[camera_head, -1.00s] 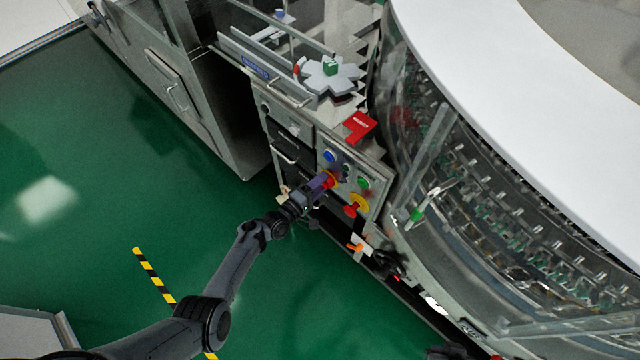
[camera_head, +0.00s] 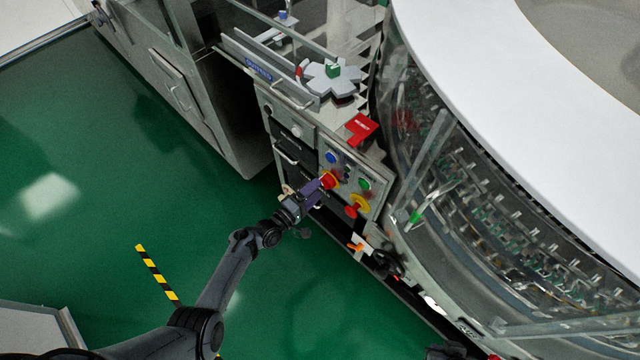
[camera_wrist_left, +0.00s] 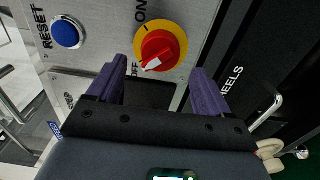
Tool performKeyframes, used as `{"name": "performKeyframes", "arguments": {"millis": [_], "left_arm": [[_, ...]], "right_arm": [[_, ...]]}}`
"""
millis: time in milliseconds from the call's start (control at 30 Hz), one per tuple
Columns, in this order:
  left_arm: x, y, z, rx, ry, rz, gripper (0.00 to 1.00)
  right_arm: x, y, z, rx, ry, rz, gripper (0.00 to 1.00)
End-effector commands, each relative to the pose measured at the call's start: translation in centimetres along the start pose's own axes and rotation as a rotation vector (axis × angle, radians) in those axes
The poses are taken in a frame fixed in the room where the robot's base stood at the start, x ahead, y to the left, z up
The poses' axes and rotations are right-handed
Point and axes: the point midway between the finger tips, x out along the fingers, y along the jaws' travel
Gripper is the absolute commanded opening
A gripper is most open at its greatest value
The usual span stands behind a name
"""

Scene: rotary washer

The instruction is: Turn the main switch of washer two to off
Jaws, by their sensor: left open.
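The main switch (camera_head: 330,180) is a red knob on a yellow ring on the grey control panel. In the left wrist view the knob (camera_wrist_left: 158,48) shows clearly, with ON lettered above it and OFF at its lower left. Its white pointer mark points down-left, toward OFF. My left gripper (camera_head: 320,187) is in front of the panel at this knob. In the left wrist view its two purple fingers (camera_wrist_left: 158,70) are spread apart, one on each side below the knob, with nothing between them.
A blue RESET button (camera_wrist_left: 66,33) is left of the knob. A second red-and-yellow control (camera_head: 357,206) and a green button (camera_head: 364,184) are to its right on the panel. The round glass-walled washer (camera_head: 480,200) fills the right. Open green floor (camera_head: 110,200) lies left.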

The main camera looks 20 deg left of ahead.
Motion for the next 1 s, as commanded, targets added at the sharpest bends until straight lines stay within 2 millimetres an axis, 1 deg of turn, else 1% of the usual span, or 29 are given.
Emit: {"name": "performKeyframes", "arguments": {"millis": [33,200,400,600,1000], "left_arm": [[-1.1,0.2,0.0,0.001,0.001,-0.003,0.79],[-4.0,0.2,-0.1,0.001,0.001,-0.002,0.79],[-6.2,0.1,0.0,0.0,0.0,0.0,0.79],[-6.9,0.1,0.0,0.0,0.0,0.001,0.79],[-7.0,0.0,0.0,0.0,0.0,0.0,0.79]], "right_arm": [[-0.7,0.1,-0.2,-0.002,0.0,0.002,0.0],[-1.5,0.1,-0.4,-0.004,-0.001,0.003,0.0],[-1.9,0.1,-0.6,-0.003,0.0,0.003,0.0],[-2.1,0.1,-0.7,0.0,0.0,0.0,0.0],[-2.0,-0.1,-0.7,0.006,0.001,-0.005,0.0]]}}
